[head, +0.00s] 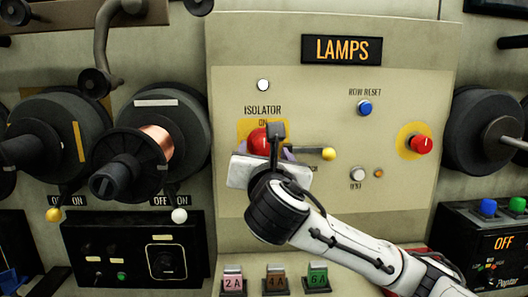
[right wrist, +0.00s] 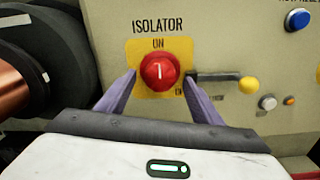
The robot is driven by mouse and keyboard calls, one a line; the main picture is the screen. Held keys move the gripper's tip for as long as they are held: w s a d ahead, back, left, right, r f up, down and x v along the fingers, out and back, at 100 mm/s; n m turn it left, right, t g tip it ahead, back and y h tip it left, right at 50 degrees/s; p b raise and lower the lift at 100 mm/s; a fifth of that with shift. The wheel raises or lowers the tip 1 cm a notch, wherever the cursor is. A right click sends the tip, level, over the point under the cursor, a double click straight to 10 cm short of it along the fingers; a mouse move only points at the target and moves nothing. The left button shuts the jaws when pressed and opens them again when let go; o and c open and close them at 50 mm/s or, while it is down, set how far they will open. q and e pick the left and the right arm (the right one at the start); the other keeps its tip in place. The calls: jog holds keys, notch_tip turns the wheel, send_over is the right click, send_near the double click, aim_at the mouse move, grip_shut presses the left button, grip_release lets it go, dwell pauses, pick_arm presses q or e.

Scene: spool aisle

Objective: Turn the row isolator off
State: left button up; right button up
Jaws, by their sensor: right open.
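The isolator is a round red knob (head: 258,140) on a yellow plate on the beige panel, under the words ISOLATOR and ON. In the right wrist view the knob (right wrist: 160,72) shows a white mark, close to upright, below ON. My right gripper (head: 268,152) is in front of the isolator and partly hides it in the head view. In the right wrist view the gripper (right wrist: 160,82) is open, with one purple finger on each side of the knob. I cannot tell whether the fingers touch it. My left gripper is not in view.
A dark lever with a yellow ball end (right wrist: 248,84) sticks out just right of the isolator. A blue ROW RESET button (head: 364,107) and another red knob (head: 421,145) are further right. Large dark spools (head: 170,115) stand out on the left.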

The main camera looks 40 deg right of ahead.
jog(key=shift+w+d, duration=0.2)
jog(key=shift+w, duration=0.2)
jog(key=c, duration=1.1)
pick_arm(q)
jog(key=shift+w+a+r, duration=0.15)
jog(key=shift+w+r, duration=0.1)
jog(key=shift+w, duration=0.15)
pick_arm(e)
jog(key=shift+o, duration=0.2)
